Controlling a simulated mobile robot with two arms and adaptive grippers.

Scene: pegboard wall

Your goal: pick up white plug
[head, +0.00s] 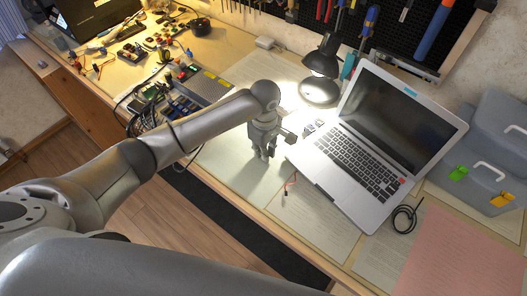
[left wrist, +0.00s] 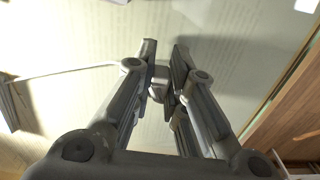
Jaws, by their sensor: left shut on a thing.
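My left gripper (head: 265,155) is over the papers on the desk, left of the laptop. In the left wrist view its fingers (left wrist: 162,75) are closed on a small pale grey-white piece (left wrist: 161,88), which appears to be the white plug. The fingers hide most of it. In the head view I cannot make the plug out between the fingers. My right gripper is not in view.
An open laptop (head: 375,150) stands just right of the gripper, with a black lamp (head: 320,75) behind. A small white box (head: 265,42) lies near the pegboard. Electronics (head: 180,95) crowd the left.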

